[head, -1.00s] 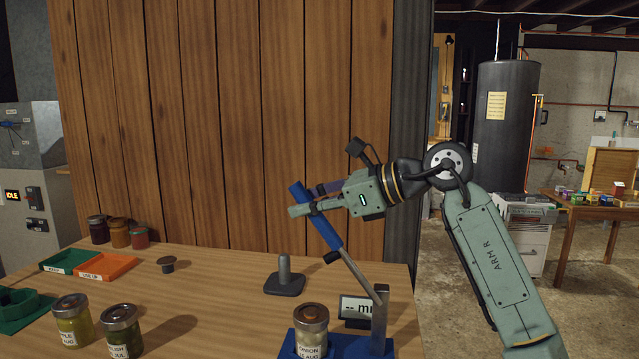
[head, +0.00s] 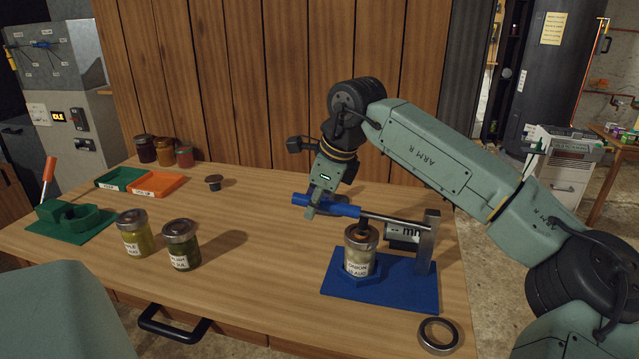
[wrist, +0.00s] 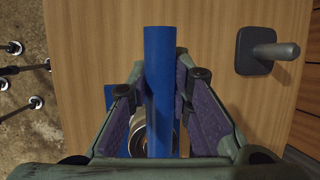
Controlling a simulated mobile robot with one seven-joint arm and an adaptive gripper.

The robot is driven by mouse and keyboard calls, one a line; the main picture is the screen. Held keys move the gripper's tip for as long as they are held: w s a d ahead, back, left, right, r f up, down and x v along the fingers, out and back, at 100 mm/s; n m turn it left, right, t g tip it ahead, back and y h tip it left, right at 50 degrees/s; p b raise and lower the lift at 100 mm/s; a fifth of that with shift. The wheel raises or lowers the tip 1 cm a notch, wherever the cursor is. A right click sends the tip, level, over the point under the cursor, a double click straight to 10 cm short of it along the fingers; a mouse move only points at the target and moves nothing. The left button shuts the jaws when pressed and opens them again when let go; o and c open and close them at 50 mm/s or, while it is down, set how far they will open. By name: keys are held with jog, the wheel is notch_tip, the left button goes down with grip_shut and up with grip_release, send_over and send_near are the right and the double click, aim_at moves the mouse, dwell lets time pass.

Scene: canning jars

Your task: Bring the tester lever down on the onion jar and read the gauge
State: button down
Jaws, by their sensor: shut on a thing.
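The tester is a blue base (head: 400,285) with a grey metal post (head: 432,240) and a lever with a blue handle (head: 345,209). The lever lies nearly level over the onion jar (head: 361,254), which stands upright in the base. A dark foot under the lever is at the jar's lid; I cannot tell whether it presses. My gripper (head: 317,207) is shut on the blue handle, which also runs between the fingers in the wrist view (wrist: 158,85). The gauge (head: 403,233) behind the lever shows dashes and part of "mm"; it is partly covered.
A yellow-green jar (head: 134,235) and a dark green jar (head: 181,246) stand left of the tester. Green and orange trays (head: 158,185) lie farther back. A metal ring (head: 438,335) lies at the front right. A dark post on a foot (wrist: 257,50) stands nearby.

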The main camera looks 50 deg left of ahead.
jog(key=shift+f+t+h, duration=0.3)
jog(key=shift+f+h, duration=0.2)
jog(key=shift+f, duration=0.8)
jog(key=c, duration=1.4)
grip_release()
jog(key=shift+c, duration=0.2)
jog(key=v, duration=1.2)
